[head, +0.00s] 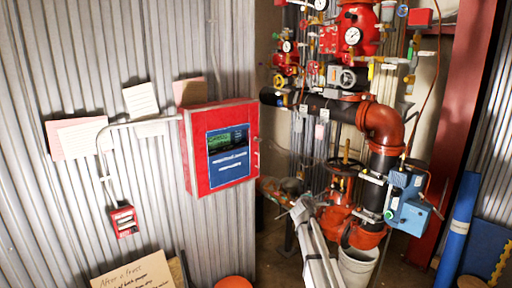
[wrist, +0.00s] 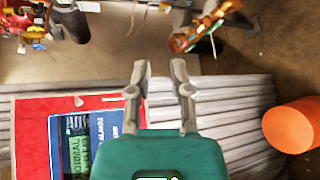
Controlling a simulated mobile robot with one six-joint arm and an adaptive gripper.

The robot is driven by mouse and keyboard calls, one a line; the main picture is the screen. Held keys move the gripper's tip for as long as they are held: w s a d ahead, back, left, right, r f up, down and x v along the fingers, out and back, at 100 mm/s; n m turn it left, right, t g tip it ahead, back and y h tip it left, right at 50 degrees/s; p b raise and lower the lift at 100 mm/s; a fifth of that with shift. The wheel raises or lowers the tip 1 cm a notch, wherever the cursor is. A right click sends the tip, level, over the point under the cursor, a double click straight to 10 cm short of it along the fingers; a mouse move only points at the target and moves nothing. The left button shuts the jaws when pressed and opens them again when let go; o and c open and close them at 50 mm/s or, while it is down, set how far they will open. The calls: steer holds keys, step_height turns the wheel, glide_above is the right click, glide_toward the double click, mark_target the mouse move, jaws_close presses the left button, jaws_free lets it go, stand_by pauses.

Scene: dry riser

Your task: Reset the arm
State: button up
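My gripper (wrist: 160,68) shows in the wrist view with its two grey fingers apart and nothing between them. Its green body fills the bottom middle of that view. In the head view my grey arm (head: 316,243) reaches up from the bottom edge, right of centre. Its far end lies in front of the lower piping, and the finger state is not clear there. The red cabinet (head: 220,147) with a blue poster hangs on the corrugated wall, left of the arm. It also shows at the lower left of the wrist view (wrist: 30,137), partly hidden by the gripper body.
Red valves and gauges (head: 352,36), a black pipe with an orange elbow (head: 384,124) and a blue box (head: 408,203) crowd the right. A white bucket (head: 357,265) stands below. A red call point (head: 124,221) is on the wall. An orange object (wrist: 293,125) is at right.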

steer(key=s+a+f+m+g+y, duration=0.1)
steer(key=s+f+m+g, duration=0.3)
steer(key=s, duration=1)
steer(key=s+a+f+m+g+y, duration=0.2)
steer(key=s+f+m+g, duration=0.2)
steer(key=s, duration=1)
steer(key=s+a+f+m+g+y, duration=0.1)
steer(key=s+a+f+m+g, duration=0.1)
steer(key=s+f+m+g, duration=0.3)
steer(key=s+m+g, duration=0.1)
steer(key=s+m, duration=0.3)
steer(key=s, duration=0.4)
steer(key=shift+s+y+p, duration=0.4)
